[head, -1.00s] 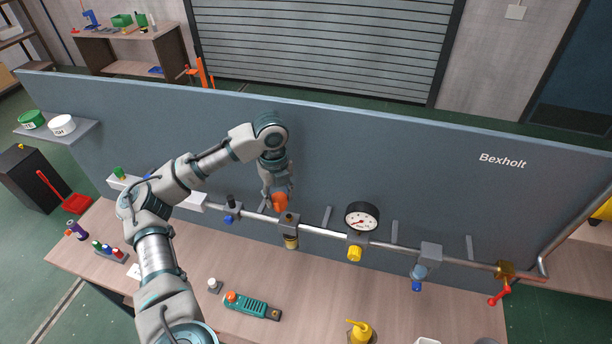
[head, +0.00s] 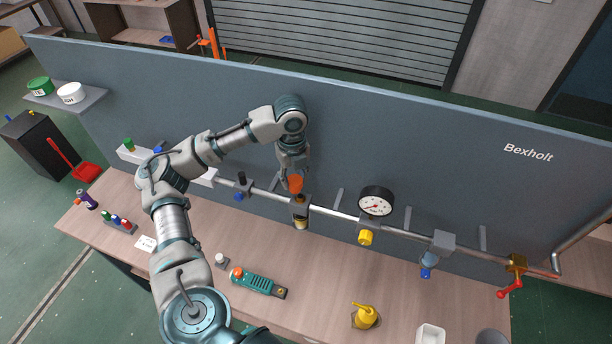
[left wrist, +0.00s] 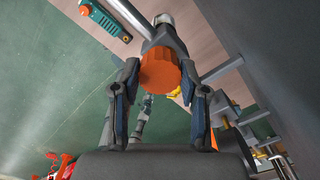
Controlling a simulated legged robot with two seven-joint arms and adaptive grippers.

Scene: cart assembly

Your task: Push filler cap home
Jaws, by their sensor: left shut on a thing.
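The orange filler cap (head: 295,184) is at the tip of my left gripper (head: 293,173), just above a grey block on the pipe (head: 300,206). In the left wrist view the cap (left wrist: 159,69) lies between the two fingers of the left gripper (left wrist: 158,72), with the grey block (left wrist: 166,41) right behind it. The left gripper is shut on the cap. The cap hides the top opening of the block, so I cannot tell how deep it sits. A small clear cup (head: 300,222) hangs under the block.
A round gauge (head: 376,202) with a yellow knob (head: 366,237) stands to the right on the pipe. A blue-grey panel (head: 430,170) rises close behind.

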